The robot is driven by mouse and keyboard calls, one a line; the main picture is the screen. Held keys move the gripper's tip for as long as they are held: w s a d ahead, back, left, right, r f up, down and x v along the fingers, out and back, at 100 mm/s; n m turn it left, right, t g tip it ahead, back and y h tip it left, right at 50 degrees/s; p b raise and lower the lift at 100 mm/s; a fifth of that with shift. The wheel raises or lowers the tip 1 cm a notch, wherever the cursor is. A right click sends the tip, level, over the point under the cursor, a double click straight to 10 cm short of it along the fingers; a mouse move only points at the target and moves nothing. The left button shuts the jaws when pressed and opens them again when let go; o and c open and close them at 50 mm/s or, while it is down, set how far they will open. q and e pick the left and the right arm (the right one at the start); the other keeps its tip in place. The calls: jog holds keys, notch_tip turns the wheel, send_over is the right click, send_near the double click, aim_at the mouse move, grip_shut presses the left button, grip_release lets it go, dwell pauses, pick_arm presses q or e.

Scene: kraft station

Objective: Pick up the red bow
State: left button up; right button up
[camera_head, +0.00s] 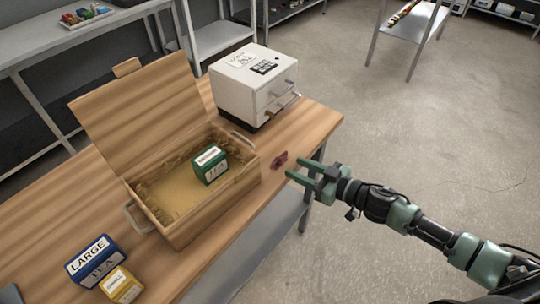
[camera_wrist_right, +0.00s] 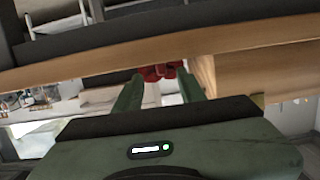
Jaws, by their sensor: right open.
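The small dark red bow (camera_head: 280,160) lies on the wooden table near its right edge, between the open box and the table edge. In the right wrist view the red bow (camera_wrist_right: 160,72) shows ahead, between the two fingers and beyond their tips. My right gripper (camera_head: 300,171) is open and empty, just right of the bow at the table edge, with its fingers pointing at it. A gap remains between the fingertips and the bow in the head view. In the right wrist view the right gripper's green fingers (camera_wrist_right: 160,92) stand apart.
An open wooden box (camera_head: 214,222) with a green tea box (camera_head: 209,164) inside stands left of the bow. A white drawer cabinet (camera_head: 250,84) stands behind. Blue (camera_head: 94,262) and yellow (camera_head: 121,285) boxes sit at the front left. The floor to the right is free.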

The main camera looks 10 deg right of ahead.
aim_at(281, 159)
jog(key=shift+w+a+r, duration=0.1)
jog(key=shift+w+a, duration=0.6)
jog(key=x, duration=0.1)
jog(key=p+x, duration=0.1)
jog(key=x, duration=0.1)
jog(key=p+x, duration=0.1)
jog(key=shift+w+a+r, duration=0.2)
jog(key=shift+w+r, duration=0.05)
jog(key=shift+w, duration=0.05)
jog(key=shift+w+a, duration=0.1)
jog(key=shift+w, duration=0.1)
pick_arm(q)
notch_tip(281, 159, up, 2)
jog(key=shift+s+r, duration=0.1)
jog(key=shift+s, duration=0.05)
pick_arm(e)
grip_shut()
